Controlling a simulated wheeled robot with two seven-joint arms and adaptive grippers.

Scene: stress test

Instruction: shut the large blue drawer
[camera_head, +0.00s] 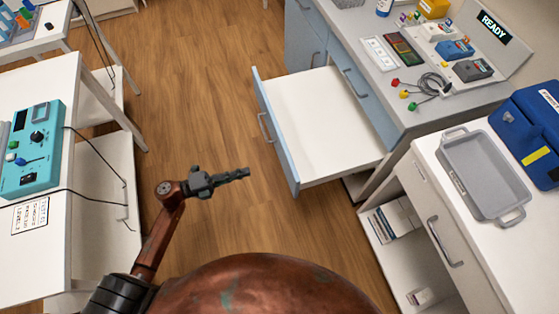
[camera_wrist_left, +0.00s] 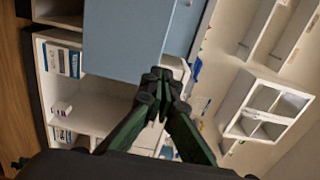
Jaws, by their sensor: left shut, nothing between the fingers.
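The large blue drawer (camera_head: 272,142) stands pulled out from the grey-topped counter in the head view. Its white inside (camera_head: 320,120) looks empty, and a metal handle sits on its blue front. My left gripper (camera_head: 246,173) is shut and empty, to the left of the drawer front's near end and apart from it in the picture. In the left wrist view the shut fingertips (camera_wrist_left: 163,78) lie over the edge of a blue panel (camera_wrist_left: 120,40); I cannot tell whether they touch it. My right gripper is not in view.
A white cabinet with a grey tray (camera_head: 482,170) and a blue case (camera_head: 530,135) stands at the right. A white table with a teal device (camera_head: 32,150) is at the left. The wooden floor (camera_head: 200,90) between is clear.

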